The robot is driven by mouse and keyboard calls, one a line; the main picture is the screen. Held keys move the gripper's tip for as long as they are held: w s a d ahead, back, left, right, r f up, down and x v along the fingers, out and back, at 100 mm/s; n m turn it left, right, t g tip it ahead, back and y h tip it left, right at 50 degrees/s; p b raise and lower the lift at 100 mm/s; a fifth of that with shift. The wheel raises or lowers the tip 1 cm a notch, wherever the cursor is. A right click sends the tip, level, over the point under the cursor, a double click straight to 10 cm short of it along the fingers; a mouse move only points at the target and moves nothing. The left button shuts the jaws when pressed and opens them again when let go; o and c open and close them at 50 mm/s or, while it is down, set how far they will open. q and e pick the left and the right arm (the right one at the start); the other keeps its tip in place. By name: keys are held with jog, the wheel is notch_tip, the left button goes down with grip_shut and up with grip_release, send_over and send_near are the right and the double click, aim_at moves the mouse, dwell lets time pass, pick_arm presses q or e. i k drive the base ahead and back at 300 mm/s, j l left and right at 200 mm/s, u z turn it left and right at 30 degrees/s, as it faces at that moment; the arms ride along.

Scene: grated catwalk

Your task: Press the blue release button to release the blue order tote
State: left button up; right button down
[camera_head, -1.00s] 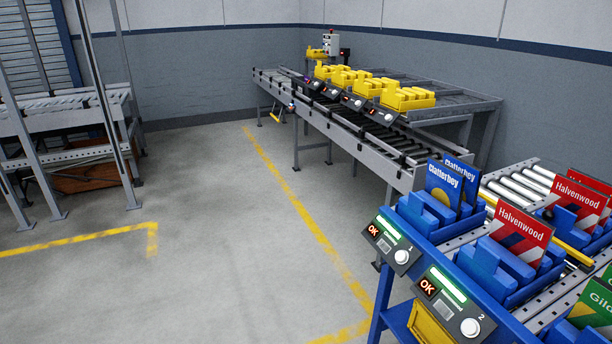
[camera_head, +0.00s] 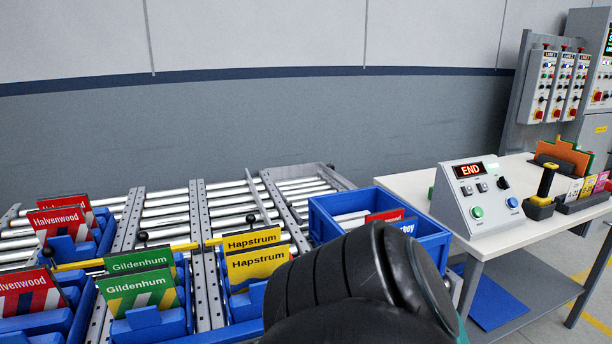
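A grey control console (camera_head: 482,200) stands on the white table at right, its display lit with "END". The blue button (camera_head: 512,202) is on its sloped face at lower right, with a green button (camera_head: 478,212) to its left. A large blue tote (camera_head: 322,222) sits at the right end of the rollers, left of the console. A red card (camera_head: 384,216) and part of a blue card show inside it. A dark rounded link of my arm covers much of the tote's front. Neither gripper is in view, and nothing visible touches the buttons.
Smaller blue bins with Halvenwood, Gildenhum (camera_head: 140,290) and Hapstrum (camera_head: 258,262) cards line the roller rack at left. The white table (camera_head: 412,188) also carries a black-and-yellow stamp-like tool (camera_head: 543,190) and a card holder. Lane control boxes (camera_head: 540,85) are on the back right panel.

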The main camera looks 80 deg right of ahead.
aim_at(511, 201)
jog(key=z, duration=3.65)
